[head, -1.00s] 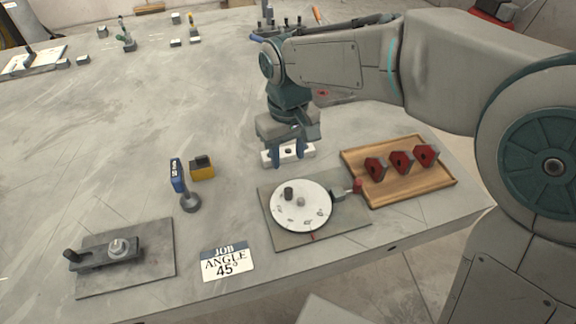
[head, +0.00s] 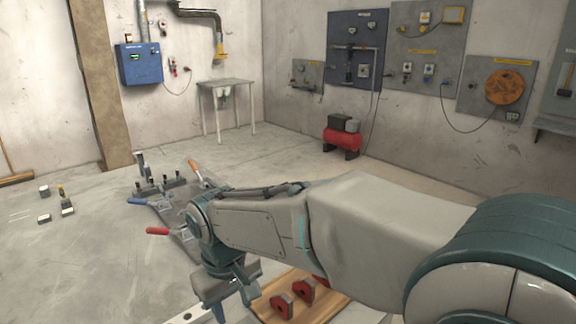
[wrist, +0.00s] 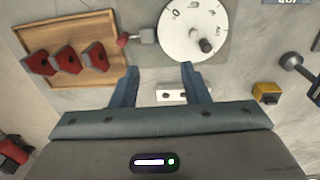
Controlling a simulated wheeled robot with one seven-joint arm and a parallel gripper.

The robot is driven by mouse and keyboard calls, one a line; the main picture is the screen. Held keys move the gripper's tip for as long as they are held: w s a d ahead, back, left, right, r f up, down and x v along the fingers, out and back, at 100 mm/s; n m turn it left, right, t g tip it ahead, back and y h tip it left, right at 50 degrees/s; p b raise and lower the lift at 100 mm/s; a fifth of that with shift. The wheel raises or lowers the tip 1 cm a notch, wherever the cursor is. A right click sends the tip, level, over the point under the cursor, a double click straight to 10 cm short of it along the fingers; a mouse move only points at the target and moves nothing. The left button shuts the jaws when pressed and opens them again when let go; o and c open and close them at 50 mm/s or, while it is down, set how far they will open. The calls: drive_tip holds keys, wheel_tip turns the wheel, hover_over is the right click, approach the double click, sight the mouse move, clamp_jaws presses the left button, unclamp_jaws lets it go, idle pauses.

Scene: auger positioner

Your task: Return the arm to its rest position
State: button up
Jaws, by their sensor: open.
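My gripper (wrist: 160,88) is open in the wrist view, with its two blue fingers apart and nothing between them. Beyond the fingers lies a small white block with holes (wrist: 171,96) on the bench. A white dial plate (wrist: 193,32) with a dark knob is above it in the picture. In the head view my arm stretches from the right, and my gripper (head: 232,303) hangs over the bench at the bottom edge, its fingertips partly cut off.
A wooden tray (wrist: 38,26) with red blocks lies left of the dial; it also shows in the head view (head: 335,305). A yellow-and-black block (wrist: 267,92) lies right. A fixture with red and orange handles (head: 172,200) stands behind my wrist. Bare bench (head: 90,255) lies left.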

drive_tip(key=s+d+m+p, duration=0.1)
drive_tip(key=s+d+m, duration=0.1)
drive_tip(key=d, duration=0.7)
drive_tip(key=s+d+r+m+t+p, duration=0.1)
drive_tip(key=d+m, duration=0.3)
drive_tip(key=d, duration=0.4)
drive_tip(key=s+d+m+t+p, duration=0.1)
drive_tip(key=s+d, duration=0.3)
drive_tip(key=d, duration=0.5)
drive_tip(key=shift+d+r+m, duration=0.3)
drive_tip(key=shift+d+m, duration=0.05)
drive_tip(key=shift+m, duration=0.55)
